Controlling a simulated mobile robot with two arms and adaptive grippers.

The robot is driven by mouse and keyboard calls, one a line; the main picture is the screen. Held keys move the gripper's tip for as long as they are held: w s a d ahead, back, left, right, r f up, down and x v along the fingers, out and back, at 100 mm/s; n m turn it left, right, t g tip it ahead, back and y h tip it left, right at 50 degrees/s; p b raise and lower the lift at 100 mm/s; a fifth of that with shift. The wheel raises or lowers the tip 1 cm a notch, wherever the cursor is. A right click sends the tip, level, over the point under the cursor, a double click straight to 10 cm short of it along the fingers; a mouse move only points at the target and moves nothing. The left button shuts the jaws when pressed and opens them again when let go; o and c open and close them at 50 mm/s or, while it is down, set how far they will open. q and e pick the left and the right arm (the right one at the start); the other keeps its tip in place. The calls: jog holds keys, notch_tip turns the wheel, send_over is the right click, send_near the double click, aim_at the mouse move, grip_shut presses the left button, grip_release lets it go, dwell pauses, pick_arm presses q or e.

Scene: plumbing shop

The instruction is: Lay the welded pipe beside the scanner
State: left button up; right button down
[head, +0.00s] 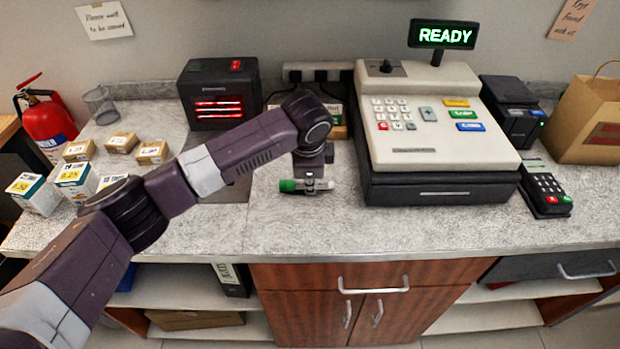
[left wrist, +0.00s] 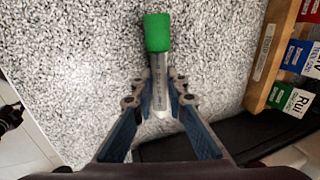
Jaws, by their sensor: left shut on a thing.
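A short grey metal pipe with a green end (head: 288,185) lies level, low over the counter, left of the cash register. It also shows in the left wrist view (left wrist: 159,85), with its green end pointing away from my gripper. My left gripper (head: 312,184) is shut on the grey part, with one finger on each side. I cannot tell whether the pipe touches the counter. A black box with glowing red lines (head: 218,107), apparently the scanner, stands at the back left of the pipe. My forearm partly covers the dark plate in front of it. My right gripper is out of view.
The cash register (head: 440,115) stands close on the right. A wooden card holder (left wrist: 268,60) is near the gripper. Small boxes (head: 122,142) and a fire extinguisher (head: 47,118) are at left. The counter's front strip (head: 290,230) is clear.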

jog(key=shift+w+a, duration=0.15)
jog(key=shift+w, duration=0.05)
pick_arm(q)
jog(key=o, duration=0.9)
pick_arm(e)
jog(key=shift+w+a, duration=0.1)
pick_arm(q)
jog(key=v, duration=1.2)
jog(key=shift+f, duration=0.1)
